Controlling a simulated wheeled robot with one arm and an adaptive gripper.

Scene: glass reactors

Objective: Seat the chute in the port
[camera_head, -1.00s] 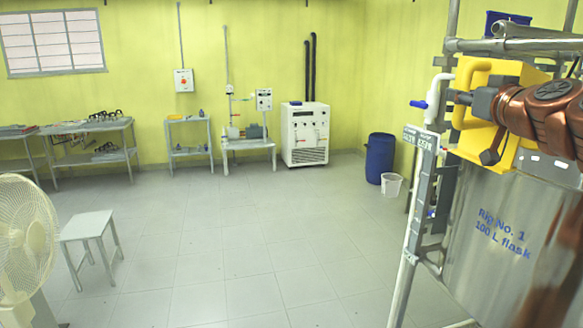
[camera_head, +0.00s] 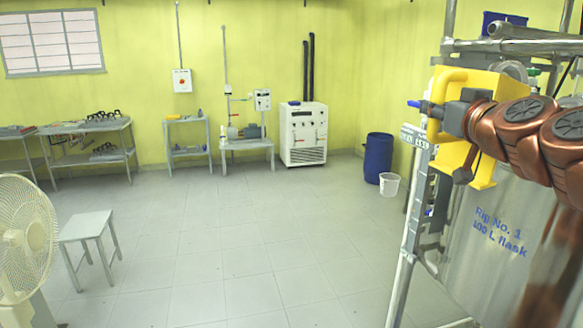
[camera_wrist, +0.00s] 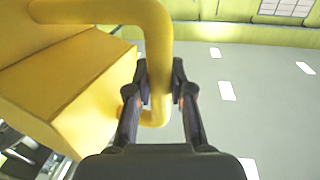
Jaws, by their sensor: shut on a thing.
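The chute (camera_head: 498,88) is a bright yellow boxy body with a bent tubular handle. It is at the right of the head view, held up at the rig frame above the steel panel. In the wrist view the yellow body (camera_wrist: 85,95) fills the left side. My gripper (camera_wrist: 160,82) has its two dark fingers on either side of the yellow handle and is shut on it. In the head view my gripper (camera_head: 436,112) reaches the handle from the right, partly covering the chute. I cannot make out the port; the chute's lower end is partly hidden by my arm.
The steel panel (camera_head: 480,270) reads "Rig No. 1 100 L flask". Metal rails (camera_head: 505,46) run just above the chute, and an upright (camera_head: 412,220) stands below left. A blue bin (camera_head: 502,20) shows behind the rails. The floor to the left is open, with a stool (camera_head: 88,226) and fan.

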